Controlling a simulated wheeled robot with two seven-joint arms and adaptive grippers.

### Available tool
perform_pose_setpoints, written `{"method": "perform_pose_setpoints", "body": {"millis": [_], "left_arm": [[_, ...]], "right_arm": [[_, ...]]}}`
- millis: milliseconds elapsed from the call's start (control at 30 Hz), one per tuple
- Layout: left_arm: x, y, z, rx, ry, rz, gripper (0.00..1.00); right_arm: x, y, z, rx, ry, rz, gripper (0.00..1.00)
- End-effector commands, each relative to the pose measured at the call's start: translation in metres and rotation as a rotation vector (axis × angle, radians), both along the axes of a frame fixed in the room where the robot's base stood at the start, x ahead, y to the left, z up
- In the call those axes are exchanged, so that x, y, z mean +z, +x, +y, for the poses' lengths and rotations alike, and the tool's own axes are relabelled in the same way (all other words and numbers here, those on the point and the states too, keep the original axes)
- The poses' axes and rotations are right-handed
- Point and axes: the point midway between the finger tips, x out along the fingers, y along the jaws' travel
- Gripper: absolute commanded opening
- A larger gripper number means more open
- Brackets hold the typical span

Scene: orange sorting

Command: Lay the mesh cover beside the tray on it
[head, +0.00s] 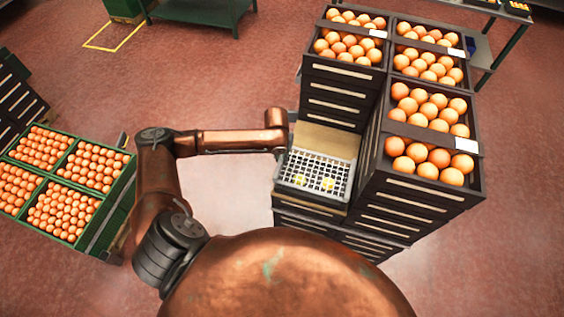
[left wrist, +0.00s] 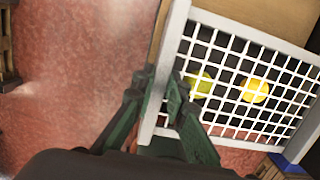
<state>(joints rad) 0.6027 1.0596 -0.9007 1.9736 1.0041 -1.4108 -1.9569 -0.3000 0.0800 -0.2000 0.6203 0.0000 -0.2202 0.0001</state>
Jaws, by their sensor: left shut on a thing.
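The mesh cover (head: 313,158) is a white grid with a plain rim. It also shows in the left wrist view (left wrist: 243,66). My left gripper (head: 281,153) is at the left edge of the cover. In the left wrist view its two green fingers (left wrist: 158,98) are shut on the cover's rim. Through the grid I see a yellow fruit (left wrist: 254,91) and a greenish one (left wrist: 201,86) on a dark surface. The tray is mostly hidden under the cover; I cannot tell whether the cover touches it. My right gripper is not in view.
Stacked dark crates of oranges (head: 420,190) stand close on the right and behind. A tan board (head: 327,140) lies just behind the cover. Green crates of oranges (head: 125,195) stand at the left. The red floor between is clear.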

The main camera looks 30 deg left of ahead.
Motion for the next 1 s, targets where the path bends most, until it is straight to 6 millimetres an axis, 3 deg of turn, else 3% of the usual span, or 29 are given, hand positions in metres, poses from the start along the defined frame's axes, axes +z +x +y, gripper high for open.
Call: {"method": "perform_pose_setpoints", "body": {"millis": [200, 700, 733, 1000], "left_arm": [[-0.029, -0.001, -0.003, 0.001, -0.004, 0.002, 0.0], [-0.04, 0.0, -0.004, -0.001, 0.0, 0.001, 0.0], [-0.04, 0.0, -0.004, -0.001, 0.0, 0.002, 0.15], [-0.04, 0.0, -0.004, -0.001, 0.0, 0.001, 0.3]], "right_arm": [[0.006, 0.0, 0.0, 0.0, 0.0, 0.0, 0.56], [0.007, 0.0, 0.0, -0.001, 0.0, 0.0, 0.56], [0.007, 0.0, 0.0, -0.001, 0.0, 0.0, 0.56], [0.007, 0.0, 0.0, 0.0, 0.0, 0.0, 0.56]]}}
